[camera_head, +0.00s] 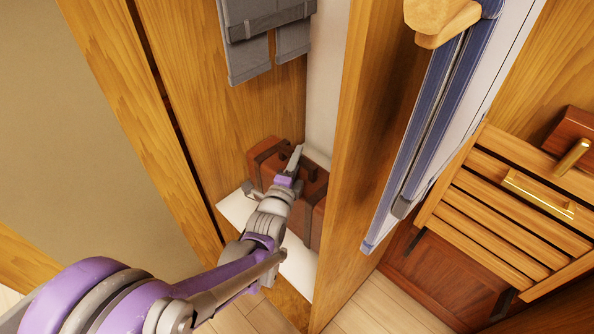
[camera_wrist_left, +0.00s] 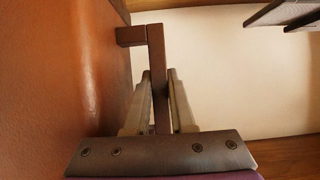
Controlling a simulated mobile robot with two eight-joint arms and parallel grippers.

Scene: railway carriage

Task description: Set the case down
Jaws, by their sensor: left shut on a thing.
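The case (camera_head: 264,160) is reddish brown with dark straps, inside a narrow wooden compartment, over a white base panel (camera_head: 299,268). My left gripper (camera_head: 292,165) reaches over it from the lower left. In the left wrist view the gripper (camera_wrist_left: 161,80) is shut on the case's dark handle (camera_wrist_left: 156,52), which passes between the two fingers. The case's brown leather side (camera_wrist_left: 60,80) fills the left of that view. My forearm hides part of the case and panel, and I cannot tell whether the case's underside touches the panel.
Wooden walls close in on both sides, including an upright partition (camera_head: 372,120) on the right. Grey cloth (camera_head: 262,40) hangs above the compartment. Beyond the partition are a blue padded panel (camera_head: 425,125) and a slatted wooden surface (camera_head: 505,215).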

